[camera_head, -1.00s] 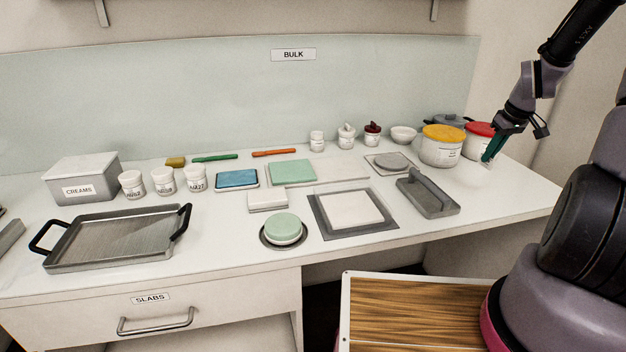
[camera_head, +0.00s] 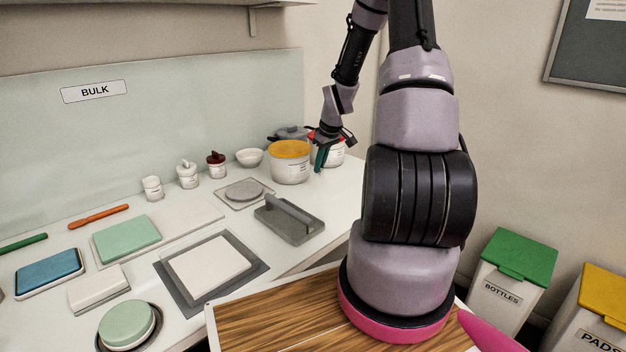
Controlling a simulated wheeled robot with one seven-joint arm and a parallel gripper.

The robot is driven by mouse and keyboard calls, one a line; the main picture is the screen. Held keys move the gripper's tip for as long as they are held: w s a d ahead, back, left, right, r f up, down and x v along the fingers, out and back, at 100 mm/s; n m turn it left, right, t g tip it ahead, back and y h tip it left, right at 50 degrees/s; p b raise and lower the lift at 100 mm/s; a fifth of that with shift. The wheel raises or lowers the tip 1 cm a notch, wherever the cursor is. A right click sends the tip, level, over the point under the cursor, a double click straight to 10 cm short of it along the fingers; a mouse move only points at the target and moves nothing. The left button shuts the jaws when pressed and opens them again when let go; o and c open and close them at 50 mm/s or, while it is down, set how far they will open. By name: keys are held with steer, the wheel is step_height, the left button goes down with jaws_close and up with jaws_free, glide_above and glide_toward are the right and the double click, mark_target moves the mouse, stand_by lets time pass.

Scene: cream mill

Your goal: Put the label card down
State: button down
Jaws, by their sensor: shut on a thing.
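My gripper (camera_head: 320,160) is at the right end of the counter, beside the yellow-lidded tub (camera_head: 290,163) and in front of the red-lidded tub (camera_head: 332,155). Its teal fingers point down and are shut. The label card is too small and too covered by the fingers to make out at their tips. I cannot tell whether it touches the counter.
A grey weight with a handle (camera_head: 290,222), a white slab on a grey mat (camera_head: 212,266) and several small jars stand left of my gripper. My arm hides the counter's right end. A green-lidded bin (camera_head: 513,275) and a yellow-lidded bin (camera_head: 590,310) stand at right.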

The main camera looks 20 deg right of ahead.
mark_target(320, 177)
steer(key=shift+f, duration=2.25)
steer(key=shift+f, duration=0.15)
steer(key=c, duration=1)
jaws_free()
steer(key=s+a+r+m+h, duration=0.1)
steer(key=s+r, duration=0.2)
steer(key=r, duration=0.7)
steer(key=s+a+r, duration=0.2)
steer(key=s+r, duration=0.1)
steer(key=r, duration=0.7)
steer(key=s+a+r+m+t+y, duration=0.1)
steer(key=s+a+r+m+t, duration=0.1)
steer(key=s+a+r, duration=0.4)
steer(key=s+a+r+m+t+y, duration=0.1)
steer(key=s+a+r+m, duration=0.4)
steer(key=s+r, duration=0.7)
steer(key=s+a, duration=0.1)
steer(key=s, duration=0.2)
steer(key=shift+a+t, duration=0.15)
steer(key=shift+t, duration=0.25)
